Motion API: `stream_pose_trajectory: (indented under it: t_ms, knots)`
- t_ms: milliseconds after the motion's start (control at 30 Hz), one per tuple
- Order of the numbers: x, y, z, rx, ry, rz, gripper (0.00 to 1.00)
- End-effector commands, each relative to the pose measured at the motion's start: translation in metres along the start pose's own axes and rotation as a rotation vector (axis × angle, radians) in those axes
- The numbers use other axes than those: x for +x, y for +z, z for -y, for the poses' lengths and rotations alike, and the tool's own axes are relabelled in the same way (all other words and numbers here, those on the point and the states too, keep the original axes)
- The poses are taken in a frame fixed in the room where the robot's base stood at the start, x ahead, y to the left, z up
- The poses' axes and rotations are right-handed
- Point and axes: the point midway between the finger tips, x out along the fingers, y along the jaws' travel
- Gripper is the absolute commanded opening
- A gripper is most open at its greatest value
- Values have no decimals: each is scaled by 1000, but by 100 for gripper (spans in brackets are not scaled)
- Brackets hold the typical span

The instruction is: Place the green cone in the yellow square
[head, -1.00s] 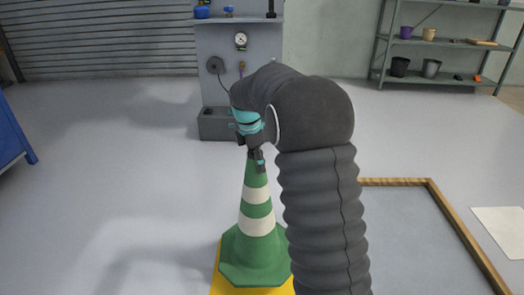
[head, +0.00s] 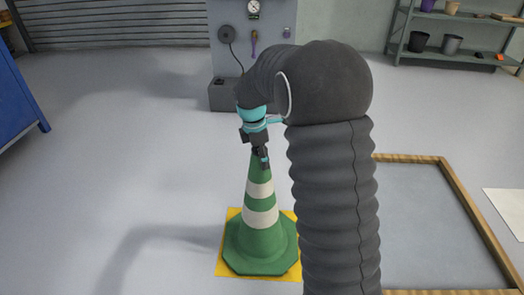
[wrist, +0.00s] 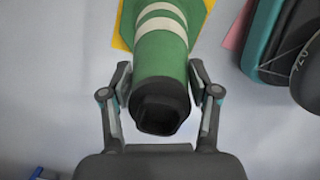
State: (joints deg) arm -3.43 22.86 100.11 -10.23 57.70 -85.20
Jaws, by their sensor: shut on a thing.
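The green cone (head: 259,237) with white bands stands upright over the yellow square (head: 291,272) in the head view. Yellow shows around its base at the corners and front edge. My gripper (head: 262,158) is at the cone's top, shut on its tip. In the wrist view the cone (wrist: 163,55) runs away from my gripper (wrist: 160,97), with its dark open top between the two fingers. A corner of the yellow square (wrist: 120,30) shows beside the cone there. My arm hides part of the square's right side in the head view.
A wooden-framed floor area (head: 470,205) lies to the right, with a white sheet (head: 508,214) beyond it. A blue cabinet (head: 18,95) stands at the left. A grey panel stand (head: 225,93) and shelves (head: 440,38) are behind. The floor at left is clear.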

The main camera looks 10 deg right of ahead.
Motion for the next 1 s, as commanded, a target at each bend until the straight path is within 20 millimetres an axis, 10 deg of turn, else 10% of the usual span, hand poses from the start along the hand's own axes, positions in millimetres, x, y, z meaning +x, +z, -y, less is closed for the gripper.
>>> stream_pose_trajectory:
  t_ms: [267,300,400,1000]
  knots:
    - [-1,0,-1,1,5,0,0]
    - [1,0,0,0,1,0,63]
    - [1,0,0,0,1,0,87]
    - [-31,0,-1,1,4,0,87]
